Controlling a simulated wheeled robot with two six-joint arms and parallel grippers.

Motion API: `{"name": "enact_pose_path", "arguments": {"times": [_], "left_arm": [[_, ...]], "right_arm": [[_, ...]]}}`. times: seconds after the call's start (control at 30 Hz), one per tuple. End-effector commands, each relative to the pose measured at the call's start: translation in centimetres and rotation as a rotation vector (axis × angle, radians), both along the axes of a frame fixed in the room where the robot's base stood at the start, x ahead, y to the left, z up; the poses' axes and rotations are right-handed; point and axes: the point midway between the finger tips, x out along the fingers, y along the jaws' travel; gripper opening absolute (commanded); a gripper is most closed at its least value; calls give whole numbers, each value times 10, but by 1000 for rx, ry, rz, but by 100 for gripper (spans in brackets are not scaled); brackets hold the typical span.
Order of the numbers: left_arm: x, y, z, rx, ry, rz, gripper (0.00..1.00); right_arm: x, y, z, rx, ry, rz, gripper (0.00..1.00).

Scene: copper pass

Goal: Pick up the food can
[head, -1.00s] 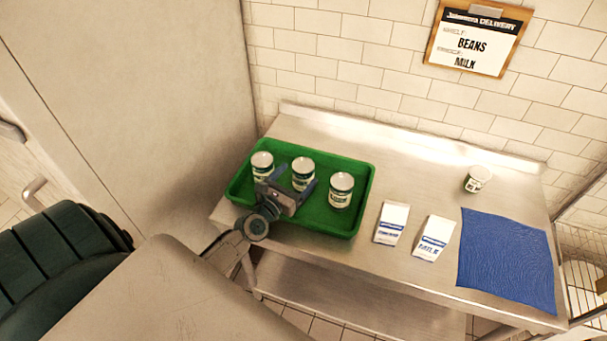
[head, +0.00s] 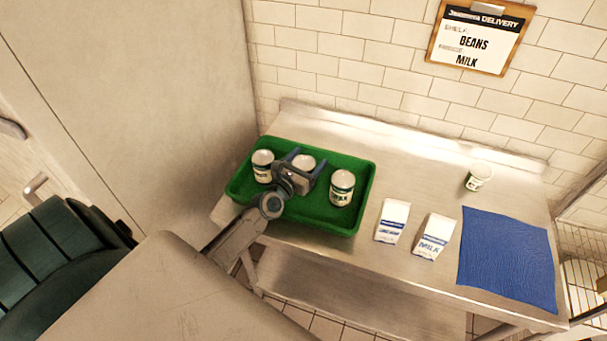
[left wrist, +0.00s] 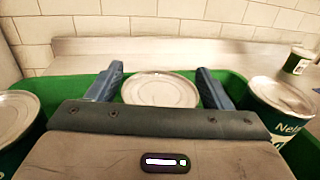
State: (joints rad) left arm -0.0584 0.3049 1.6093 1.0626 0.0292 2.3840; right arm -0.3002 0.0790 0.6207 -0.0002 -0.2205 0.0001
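Three cans with pale lids and green-and-white labels stand upright in a green tray (head: 318,222): the left can (head: 262,166), the middle can (head: 303,161) and the right can (head: 342,188). My left gripper (head: 304,162) is at the middle can and hides most of its body. In the left wrist view the middle can's lid (left wrist: 160,89) lies between the two blue fingers (left wrist: 160,88), with a gap on each side. The fingers are apart. The right can (left wrist: 278,110) also shows there, and the left can's lid (left wrist: 14,118) is at the left edge. My right gripper is not in view.
Two milk cartons (head: 392,220) (head: 433,236) stand right of the tray on the steel table (head: 400,150). A small tub (head: 478,178) stands near the back, behind a blue mat (head: 505,250). A clipboard (head: 480,38) hangs on the tiled wall.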

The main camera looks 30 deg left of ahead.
Motion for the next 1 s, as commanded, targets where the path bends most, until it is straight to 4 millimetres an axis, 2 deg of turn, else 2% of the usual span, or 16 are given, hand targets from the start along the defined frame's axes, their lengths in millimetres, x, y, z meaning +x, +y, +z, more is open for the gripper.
{"name": "enact_pose_path", "arguments": {"times": [0.03,0.2,0.27,0.57,0.67,1.0], "left_arm": [[0,0,0,0,0,0,63],[0,0,0,0,0,0,30],[0,0,0,0,0,0,20],[0,0,5,1,-2,0,20],[0,0,15,0,-3,0,20],[0,0,68,0,-3,0,20]], "right_arm": [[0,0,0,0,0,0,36],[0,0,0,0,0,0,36],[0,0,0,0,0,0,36],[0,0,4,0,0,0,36],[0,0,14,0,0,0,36],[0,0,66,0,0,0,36]]}}
